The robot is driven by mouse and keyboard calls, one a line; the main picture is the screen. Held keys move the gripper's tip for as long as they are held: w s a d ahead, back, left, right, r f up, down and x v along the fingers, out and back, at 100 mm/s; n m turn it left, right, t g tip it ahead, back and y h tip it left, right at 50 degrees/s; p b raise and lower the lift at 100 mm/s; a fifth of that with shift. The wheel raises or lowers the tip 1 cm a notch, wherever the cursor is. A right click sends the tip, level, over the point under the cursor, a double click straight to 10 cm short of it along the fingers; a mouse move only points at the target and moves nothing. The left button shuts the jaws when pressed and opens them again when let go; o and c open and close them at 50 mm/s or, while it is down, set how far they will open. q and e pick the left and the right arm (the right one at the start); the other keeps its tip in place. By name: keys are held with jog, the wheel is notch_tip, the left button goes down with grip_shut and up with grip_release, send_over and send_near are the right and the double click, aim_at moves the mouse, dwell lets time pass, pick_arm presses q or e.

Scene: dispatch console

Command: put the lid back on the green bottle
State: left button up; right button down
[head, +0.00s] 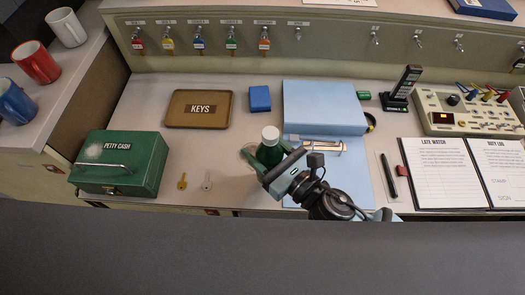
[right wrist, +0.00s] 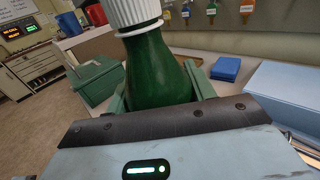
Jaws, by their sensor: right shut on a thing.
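The green bottle (head: 268,153) stands upright near the front middle of the desk, left of the blue folder. My right gripper (head: 271,160) is shut on the bottle's body, with a finger on each side in the right wrist view (right wrist: 160,88). The white ribbed lid (head: 270,134) sits on top of the bottle's neck. It also shows in the right wrist view (right wrist: 134,14), cut off by the top edge. I cannot tell how tightly it is seated. The bottle's base is hidden behind my gripper. My left gripper is not in view.
A green petty cash box (head: 119,163), two loose keys (head: 182,181) and a brown keys tray (head: 200,109) are to the left. A blue box (head: 260,99) and a blue binder (head: 323,107) stand behind. A pen (head: 388,178) and open logbook (head: 440,173) lie right.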

jog(key=shift+w, duration=0.2)
jog(key=shift+w+a+f+b, duration=0.15)
jog(key=shift+f+b, duration=0.55)
jog(key=shift+f, duration=1.05)
jog(key=shift+f, duration=0.15)
jog(key=c, duration=0.5)
grip_release()
